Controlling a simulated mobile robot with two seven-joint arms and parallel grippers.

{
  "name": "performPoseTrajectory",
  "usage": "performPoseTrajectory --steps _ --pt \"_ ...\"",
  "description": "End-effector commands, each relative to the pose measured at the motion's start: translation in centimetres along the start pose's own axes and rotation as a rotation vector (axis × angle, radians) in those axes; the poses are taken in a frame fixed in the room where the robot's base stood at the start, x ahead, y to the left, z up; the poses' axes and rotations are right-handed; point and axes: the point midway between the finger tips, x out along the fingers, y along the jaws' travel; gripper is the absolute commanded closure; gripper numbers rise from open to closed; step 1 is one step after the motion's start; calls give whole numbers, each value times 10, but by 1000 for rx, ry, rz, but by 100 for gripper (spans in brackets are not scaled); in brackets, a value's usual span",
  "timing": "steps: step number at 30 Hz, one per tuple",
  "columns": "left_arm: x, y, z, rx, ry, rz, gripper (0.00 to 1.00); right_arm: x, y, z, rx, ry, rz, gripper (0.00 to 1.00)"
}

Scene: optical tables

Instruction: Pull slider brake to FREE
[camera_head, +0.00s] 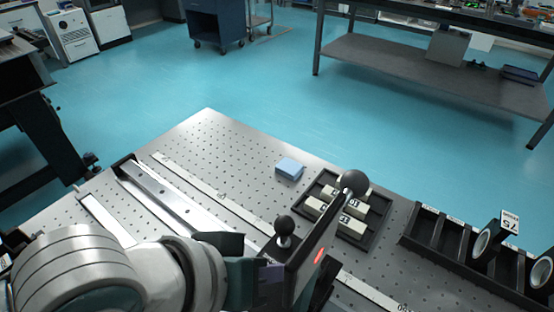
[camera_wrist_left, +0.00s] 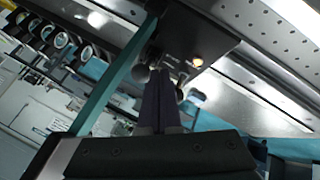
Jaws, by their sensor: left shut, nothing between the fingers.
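The slider carriage is a tall dark plate (camera_head: 312,262) with a small glowing red mark, standing over the rail at the table's near side. A large dark ball knob (camera_head: 354,183) shows at the plate's top end, and a smaller black ball knob (camera_head: 284,225) stands to its left. I cannot tell which one is the brake, or read its setting. My left gripper (camera_head: 272,275) is shut and empty, close to the plate's left side. In the left wrist view its closed fingertips (camera_wrist_left: 163,82) point at the carriage underside, beside a grey ball knob (camera_wrist_left: 141,73); contact is unclear. My right gripper is not in view.
A metal rail (camera_head: 180,203) runs across the perforated table (camera_head: 215,135). A blue block (camera_head: 289,168) and a black tray (camera_head: 378,227) of labelled pale blocks lie beyond the carriage. A black rack (camera_head: 455,253) with round lenses stands at right. The table's far left is mostly clear.

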Motion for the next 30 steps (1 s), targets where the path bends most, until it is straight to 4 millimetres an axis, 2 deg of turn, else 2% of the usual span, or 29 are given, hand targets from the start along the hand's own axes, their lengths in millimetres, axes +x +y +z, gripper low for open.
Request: performPoseTrajectory --steps 13,30 --pt "0 2 -1 0 -2 -2 100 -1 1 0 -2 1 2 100" --pt "-2 5 -8 -18 -82 -50 100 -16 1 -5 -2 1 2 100"
